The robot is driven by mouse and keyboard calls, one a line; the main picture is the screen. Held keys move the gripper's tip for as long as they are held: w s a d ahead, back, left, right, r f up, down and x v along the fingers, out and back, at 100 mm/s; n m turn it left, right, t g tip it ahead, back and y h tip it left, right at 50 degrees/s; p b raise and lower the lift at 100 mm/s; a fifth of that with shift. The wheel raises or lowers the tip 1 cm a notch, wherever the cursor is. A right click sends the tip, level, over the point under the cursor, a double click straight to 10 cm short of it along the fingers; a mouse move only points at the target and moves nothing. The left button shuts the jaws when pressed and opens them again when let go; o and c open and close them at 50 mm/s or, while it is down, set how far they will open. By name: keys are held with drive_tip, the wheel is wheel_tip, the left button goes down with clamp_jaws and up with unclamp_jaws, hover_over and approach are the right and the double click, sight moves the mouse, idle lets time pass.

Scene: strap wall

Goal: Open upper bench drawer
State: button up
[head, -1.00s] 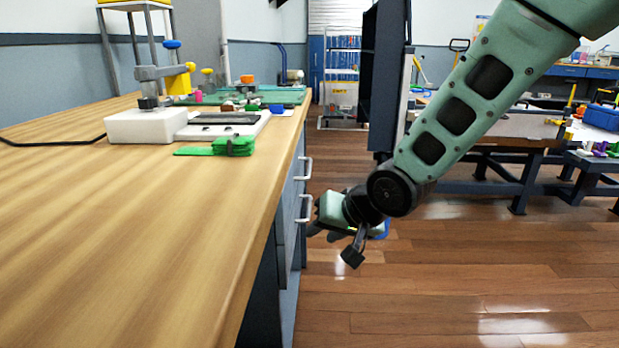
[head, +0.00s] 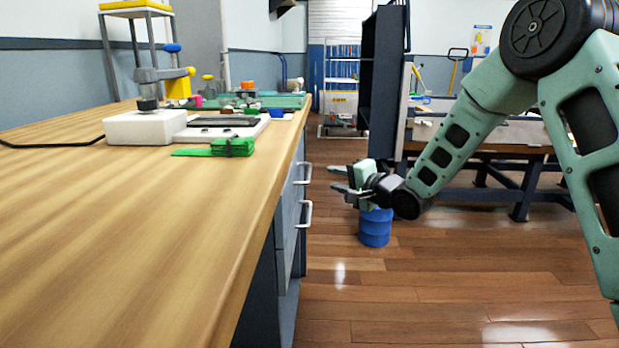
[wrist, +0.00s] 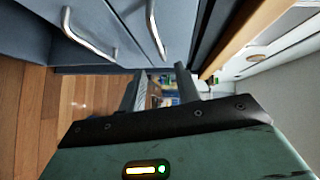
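The bench's drawer fronts (head: 291,218) face right, under the wooden top. Two pale bar handles show in the head view, an upper one (head: 308,173) and a lower one (head: 307,214). The wrist view is rolled, with the bench top to the right; there the upper handle (wrist: 155,30) is nearer the top and the lower handle (wrist: 86,36) is further left. The drawers look shut. My gripper (head: 338,178) is open and empty, fingers towards the bench, right of the upper handle and apart from it. Its two fingers also show in the wrist view (wrist: 160,88).
The bench top (head: 130,230) holds a white block (head: 145,127) and green straps (head: 232,147). A blue drum (head: 375,228) stands on the floor beyond my gripper. A dark cabinet (head: 382,80) and a worktable stand behind. The floor beside the bench is clear.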

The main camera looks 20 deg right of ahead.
sight(309, 170)
drive_tip(key=b+x, duration=0.2)
drive_tip(key=x, duration=0.9)
drive_tip(key=shift+f+b, duration=0.1)
drive_tip(key=shift+b, duration=0.25)
clamp_jaws()
